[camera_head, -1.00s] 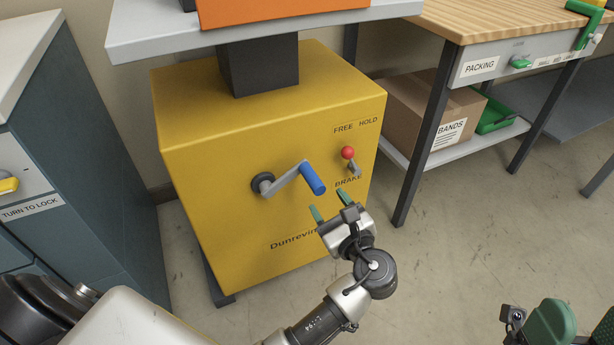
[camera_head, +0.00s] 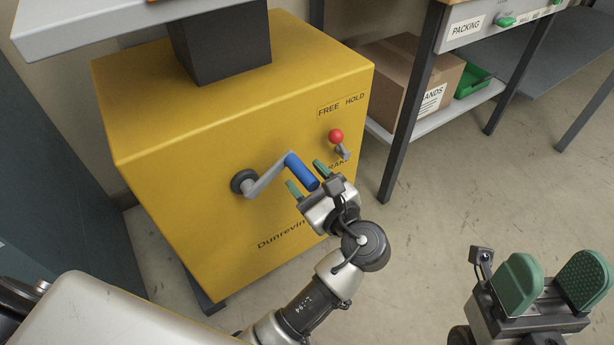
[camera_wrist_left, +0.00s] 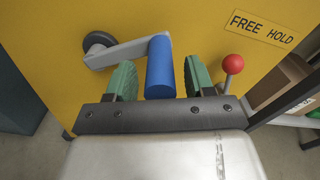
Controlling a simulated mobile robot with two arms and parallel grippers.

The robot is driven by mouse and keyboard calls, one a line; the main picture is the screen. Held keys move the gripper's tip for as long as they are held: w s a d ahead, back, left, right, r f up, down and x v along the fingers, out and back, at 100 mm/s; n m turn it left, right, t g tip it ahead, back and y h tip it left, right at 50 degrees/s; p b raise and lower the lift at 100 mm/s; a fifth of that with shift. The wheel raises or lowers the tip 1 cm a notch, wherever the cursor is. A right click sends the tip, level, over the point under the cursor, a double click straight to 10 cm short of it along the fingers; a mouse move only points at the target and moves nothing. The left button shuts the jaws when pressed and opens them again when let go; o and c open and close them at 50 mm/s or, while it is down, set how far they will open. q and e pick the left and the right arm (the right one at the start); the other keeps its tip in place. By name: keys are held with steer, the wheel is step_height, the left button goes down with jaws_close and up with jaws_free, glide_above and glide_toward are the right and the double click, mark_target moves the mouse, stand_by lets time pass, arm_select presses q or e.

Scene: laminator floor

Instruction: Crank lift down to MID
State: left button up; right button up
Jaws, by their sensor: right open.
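The yellow lift box (camera_head: 190,160) carries a crank with a grey arm (camera_head: 264,181) and a blue handle (camera_head: 301,171). The crank arm points right and slightly up from its hub (camera_head: 243,182). A brake lever with a red knob (camera_head: 336,136) sits right of the crank, under the words FREE and HOLD. My left gripper (camera_head: 307,179) is open at the blue handle. In the left wrist view the blue handle (camera_wrist_left: 160,70) stands between the two green fingers, with gaps on both sides. My right gripper (camera_head: 552,282) is open and empty at the lower right, away from the box.
The lift's grey platform (camera_head: 100,28) and dark column (camera_head: 222,48) are above the box. A packing bench to the right has a dark leg (camera_head: 408,115) and a shelf with a cardboard box (camera_head: 405,75) and a green tray (camera_head: 470,80). The floor at right is clear.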

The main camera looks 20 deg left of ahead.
arm_select(q)
jaws_close()
